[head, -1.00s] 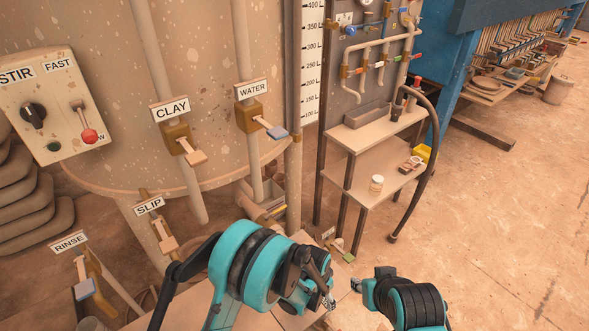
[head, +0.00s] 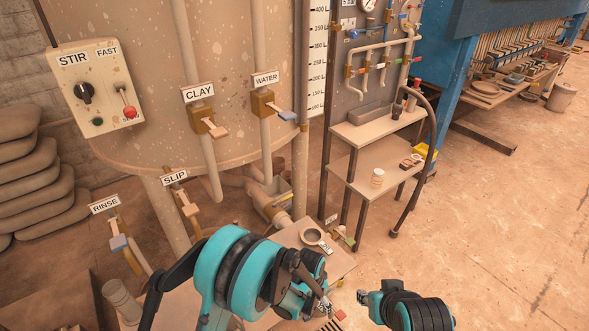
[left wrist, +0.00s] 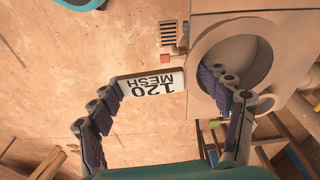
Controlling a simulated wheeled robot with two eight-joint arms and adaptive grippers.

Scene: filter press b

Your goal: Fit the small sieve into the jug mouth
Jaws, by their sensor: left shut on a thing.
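In the left wrist view my left gripper (left wrist: 160,83) has its fingers either side of a pale tab marked "120 MESH" (left wrist: 152,83), which I take as the small sieve's tab. A wide round rim (left wrist: 197,50) lies right of the tab, partly behind the right finger; whether they are joined I cannot tell. In the head view the left gripper (head: 327,304) is low in the middle, what it holds hidden. A round dark-centred ring (head: 312,236) with a white tag lies beyond it. My right gripper (head: 363,296) is to the right, fingers unclear. A grey cylindrical vessel (head: 121,300), possibly the jug, stands lower left.
The ring lies on a pale low table (head: 342,264). A tank with labelled levers, including SLIP (head: 187,203), rises behind. A shelf rack (head: 375,158) stands to the right. Open floor (head: 490,230) lies further right.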

